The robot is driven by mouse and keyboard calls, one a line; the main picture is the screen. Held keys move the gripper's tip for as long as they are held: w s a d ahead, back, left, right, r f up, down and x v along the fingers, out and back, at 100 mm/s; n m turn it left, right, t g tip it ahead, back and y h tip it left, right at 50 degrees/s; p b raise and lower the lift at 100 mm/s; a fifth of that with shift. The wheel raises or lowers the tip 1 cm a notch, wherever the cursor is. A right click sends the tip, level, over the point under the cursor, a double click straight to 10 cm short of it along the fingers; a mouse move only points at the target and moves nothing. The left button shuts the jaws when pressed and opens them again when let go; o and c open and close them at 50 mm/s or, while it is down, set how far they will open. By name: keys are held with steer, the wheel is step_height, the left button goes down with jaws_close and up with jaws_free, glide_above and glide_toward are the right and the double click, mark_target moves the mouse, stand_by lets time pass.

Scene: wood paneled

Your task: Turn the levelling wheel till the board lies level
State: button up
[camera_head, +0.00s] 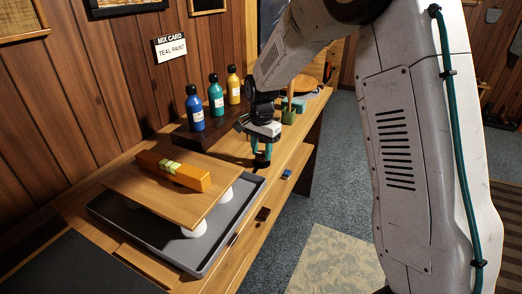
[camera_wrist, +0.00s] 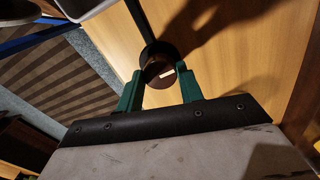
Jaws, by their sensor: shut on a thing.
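The wooden board (camera_head: 150,204) rests on white rounded supports above a grey tray (camera_head: 190,262). An orange block with a yellow-green middle (camera_head: 190,177), like a spirit level, lies across the board. Its bubble is too small to read, and I cannot tell whether the board is level. My gripper (camera_head: 262,153) points down beside the board's far right corner. In the wrist view my gripper (camera_wrist: 159,78) has its green fingers on either side of a dark round wheel (camera_wrist: 157,49), shut on it. The wheel's lower side is partly hidden by the fingers.
Blue (camera_head: 195,108), teal (camera_head: 216,96) and yellow (camera_head: 233,86) bottles stand on a dark riser behind the board. A green cup (camera_head: 289,115) stands right of my gripper. A wood-paneled wall closes the left side.

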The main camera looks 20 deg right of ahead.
mark_target(262, 153)
steer(key=o, duration=1)
step_height(262, 153, up, 8)
steer(key=shift+f, duration=0.1)
